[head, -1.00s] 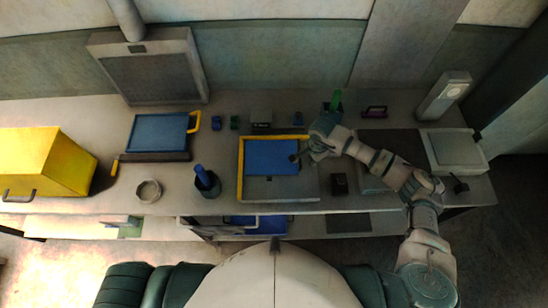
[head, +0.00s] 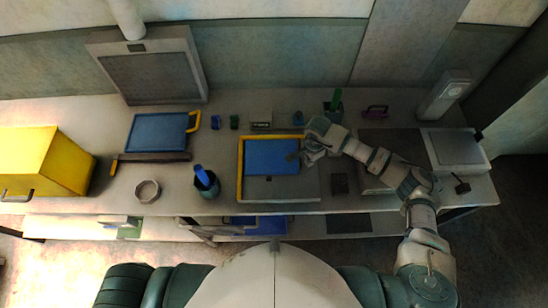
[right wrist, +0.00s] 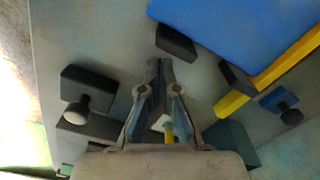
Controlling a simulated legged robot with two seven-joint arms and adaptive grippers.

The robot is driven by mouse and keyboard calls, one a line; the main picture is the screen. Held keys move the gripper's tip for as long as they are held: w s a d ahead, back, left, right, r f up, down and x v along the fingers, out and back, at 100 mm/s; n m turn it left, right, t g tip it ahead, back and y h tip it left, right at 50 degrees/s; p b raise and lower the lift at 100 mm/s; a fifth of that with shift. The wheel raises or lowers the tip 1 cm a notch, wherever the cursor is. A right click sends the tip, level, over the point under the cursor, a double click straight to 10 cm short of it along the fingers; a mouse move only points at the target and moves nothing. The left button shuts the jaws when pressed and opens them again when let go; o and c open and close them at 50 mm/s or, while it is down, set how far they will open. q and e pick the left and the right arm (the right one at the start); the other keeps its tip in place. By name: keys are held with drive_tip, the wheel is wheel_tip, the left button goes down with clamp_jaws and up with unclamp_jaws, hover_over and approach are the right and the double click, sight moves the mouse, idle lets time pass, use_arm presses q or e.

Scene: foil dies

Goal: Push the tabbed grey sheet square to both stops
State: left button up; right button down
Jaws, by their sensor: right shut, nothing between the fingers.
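A blue sheet (head: 272,158) lies on a grey board (head: 305,192) between yellow stop bars (head: 240,170) along its left and far sides; no grey sheet is clear. A small dark tab (head: 292,157) sits at the sheet's right edge. The sheet lies close to both bars; I cannot tell whether it touches them. My right gripper (head: 305,157) is just right of the tab. In the right wrist view it is shut and empty (right wrist: 158,66), its tips near a dark block (right wrist: 176,42) at the blue sheet's edge (right wrist: 235,30). Contact is unclear. My left gripper is out of view.
A dark cup with a blue handle (head: 205,182) and a grey ring (head: 147,190) sit near the front edge. A dark block (head: 339,184) is right of the board. Small blocks line the back.

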drive_tip(key=shift+a+b, duration=0.5)
drive_tip(key=shift+a, duration=0.7)
drive_tip(key=shift+d, duration=0.2)
drive_tip(key=shift+d, duration=0.35)
wheel_tip(320, 180, up, 8)
drive_tip(key=p, duration=0.3)
